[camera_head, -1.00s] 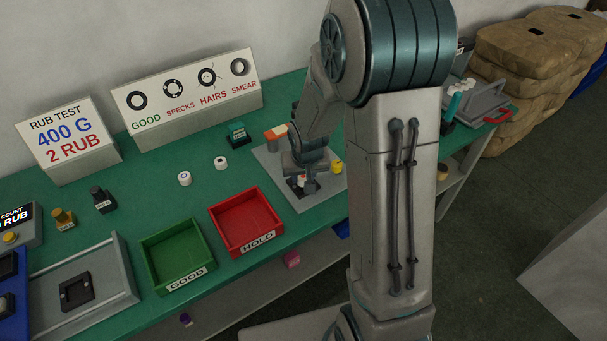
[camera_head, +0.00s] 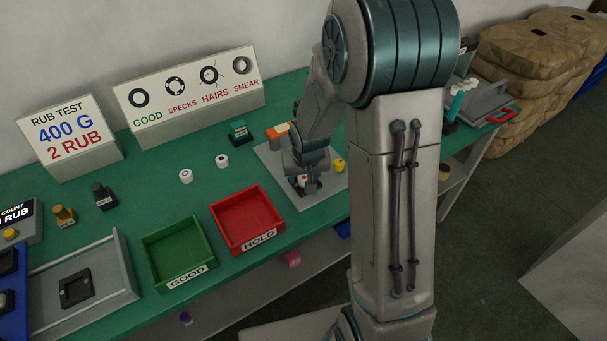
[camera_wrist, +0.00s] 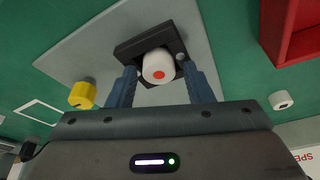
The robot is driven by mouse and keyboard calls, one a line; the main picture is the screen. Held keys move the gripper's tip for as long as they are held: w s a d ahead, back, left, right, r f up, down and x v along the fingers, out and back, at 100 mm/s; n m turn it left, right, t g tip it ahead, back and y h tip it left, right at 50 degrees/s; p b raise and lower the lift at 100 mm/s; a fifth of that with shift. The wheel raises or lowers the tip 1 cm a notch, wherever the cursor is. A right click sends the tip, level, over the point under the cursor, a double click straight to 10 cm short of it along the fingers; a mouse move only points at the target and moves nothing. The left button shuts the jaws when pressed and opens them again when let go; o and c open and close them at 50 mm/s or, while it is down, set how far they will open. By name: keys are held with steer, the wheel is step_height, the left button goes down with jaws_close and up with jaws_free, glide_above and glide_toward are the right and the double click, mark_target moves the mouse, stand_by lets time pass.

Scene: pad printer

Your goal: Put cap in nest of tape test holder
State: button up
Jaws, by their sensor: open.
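The white cap (camera_wrist: 158,66) with an orange-red dot shows in the wrist view, at the opening of the black tape test holder (camera_wrist: 135,47). It overlaps the nest; I cannot tell how deep it sits. My gripper (camera_wrist: 160,82) is open, its two blue-grey fingers on either side of the cap, with small gaps visible. In the head view my gripper (camera_head: 309,185) is low over the grey mat, and the cap and holder are mostly hidden by it.
The grey mat (camera_head: 272,162) lies under the holder, with a yellow cylinder (camera_wrist: 82,95) on it. The red HOLD tray (camera_head: 246,220) and green GOOD tray (camera_head: 178,253) stand to the left in the head view.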

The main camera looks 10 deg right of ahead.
steer(key=shift+s+d+r+p, duration=0.1)
steer(key=shift+d+r+p, duration=0.25)
steer(key=shift+p, duration=0.35)
steer(key=v, duration=1.2)
steer(key=s+r, duration=0.3)
steer(key=s, duration=0.5)
steer(key=s+r, duration=0.3)
steer(key=s, duration=0.5)
steer(key=shift+s+r+n, duration=0.15)
steer(key=shift+s+n, duration=0.15)
steer(key=shift+s, duration=0.05)
